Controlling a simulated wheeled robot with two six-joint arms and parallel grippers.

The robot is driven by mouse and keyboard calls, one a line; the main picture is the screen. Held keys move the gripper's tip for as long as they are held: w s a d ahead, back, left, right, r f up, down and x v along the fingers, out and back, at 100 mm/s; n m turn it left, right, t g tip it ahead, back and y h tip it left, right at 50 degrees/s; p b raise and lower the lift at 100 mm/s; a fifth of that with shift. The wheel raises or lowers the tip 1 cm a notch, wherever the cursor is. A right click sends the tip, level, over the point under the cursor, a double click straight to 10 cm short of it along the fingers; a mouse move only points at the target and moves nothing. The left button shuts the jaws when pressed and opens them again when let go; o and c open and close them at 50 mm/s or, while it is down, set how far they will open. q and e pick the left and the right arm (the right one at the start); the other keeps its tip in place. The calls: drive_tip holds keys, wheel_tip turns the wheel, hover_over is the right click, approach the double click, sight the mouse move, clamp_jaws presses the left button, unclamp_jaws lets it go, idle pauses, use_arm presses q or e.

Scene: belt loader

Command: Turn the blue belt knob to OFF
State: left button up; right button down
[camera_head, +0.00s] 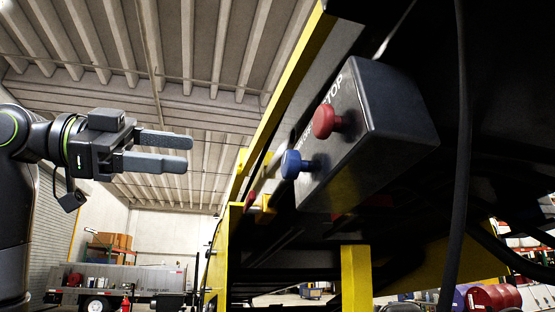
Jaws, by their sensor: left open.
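The blue belt knob (294,165) sticks out from the left face of a dark control box (402,115). A red knob (326,121) sits above it and to its right on the same face. White lettering ending in "TOP" shows near the red knob; the lettering by the blue knob is too small to read. My left gripper (190,153) is open and empty, to the left of the blue knob and apart from it, with its fingers pointing right. My right gripper is not in view.
The yellow frame (357,280) of the belt loader stands around and below the box. A black cable (462,160) hangs at the right. The space between my left gripper and the knob looks clear.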

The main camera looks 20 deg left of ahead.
sight(284, 165)
use_arm(q)
drive_tip(key=p+x, duration=0.5)
drive_tip(key=x, duration=0.9)
drive_tip(key=shift+w+d+r, duration=0.1)
drive_tip(key=shift+w+d, duration=0.35)
drive_tip(key=shift+d, duration=0.1)
drive_tip(key=shift+a, duration=0.1)
drive_tip(key=shift+c, duration=0.3)
